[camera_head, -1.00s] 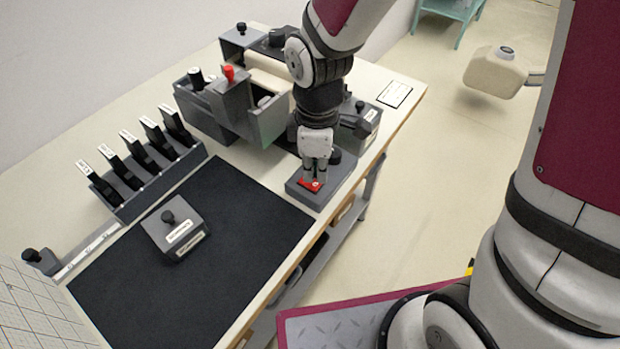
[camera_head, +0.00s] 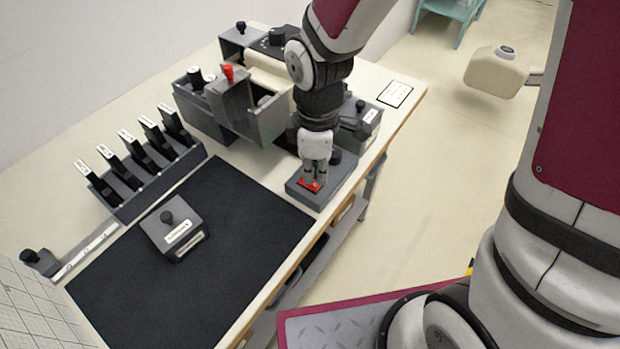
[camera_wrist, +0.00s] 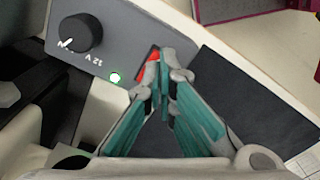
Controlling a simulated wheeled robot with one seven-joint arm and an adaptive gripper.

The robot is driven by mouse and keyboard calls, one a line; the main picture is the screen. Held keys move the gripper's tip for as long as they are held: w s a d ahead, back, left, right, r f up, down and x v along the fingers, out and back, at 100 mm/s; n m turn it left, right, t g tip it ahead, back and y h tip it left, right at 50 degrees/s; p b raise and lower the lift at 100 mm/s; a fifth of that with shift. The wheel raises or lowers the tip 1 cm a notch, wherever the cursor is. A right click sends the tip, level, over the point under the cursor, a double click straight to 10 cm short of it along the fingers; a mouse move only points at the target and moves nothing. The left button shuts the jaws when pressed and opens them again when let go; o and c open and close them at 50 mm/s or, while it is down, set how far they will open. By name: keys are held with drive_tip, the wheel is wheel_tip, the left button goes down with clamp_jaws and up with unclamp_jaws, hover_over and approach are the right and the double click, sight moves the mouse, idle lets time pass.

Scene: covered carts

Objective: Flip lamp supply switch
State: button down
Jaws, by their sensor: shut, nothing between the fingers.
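The lamp supply is a dark grey box (camera_head: 300,192) at the right edge of the bench, with a red switch (camera_head: 307,184) on its top. My gripper (camera_head: 314,184) is shut and points down at the red switch. In the wrist view my gripper's teal fingers (camera_wrist: 163,62) are together with nothing between them, and they cover most of the red switch (camera_wrist: 153,57). I cannot tell whether the fingertips touch it.
A black mat (camera_head: 235,215) holds a grey block with a knob (camera_head: 177,228). A rack (camera_head: 190,163) of several dark upright pieces stands to the left. A grey holder with a red knob (camera_head: 228,73) is behind my arm.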

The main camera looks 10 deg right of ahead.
sight(316, 184)
drive_tip(key=shift+f+b, duration=0.45)
drive_tip(key=shift+f, duration=0.35)
idle(0.4)
drive_tip(key=shift+r, duration=0.1)
drive_tip(key=shift+r+p, duration=2.65)
drive_tip(key=shift+r, duration=0.8)
drive_tip(key=s+d+r+m+t, duration=0.1)
drive_tip(key=s+d+r+m, duration=0.15)
drive_tip(key=r, duration=0.35)
drive_tip(key=s+d+r+m+t, duration=0.1)
drive_tip(key=d+r+m, duration=0.3)
drive_tip(key=r, duration=0.3)
drive_tip(key=s+d+r+m+t, duration=0.3)
drive_tip(key=s+d+r+m, duration=0.2)
drive_tip(key=s+r+m, duration=0.3)
drive_tip(key=shift+s+d+r, duration=0.15)
drive_tip(key=shift+s, duration=1.1)
drive_tip(key=shift+m, duration=0.25)
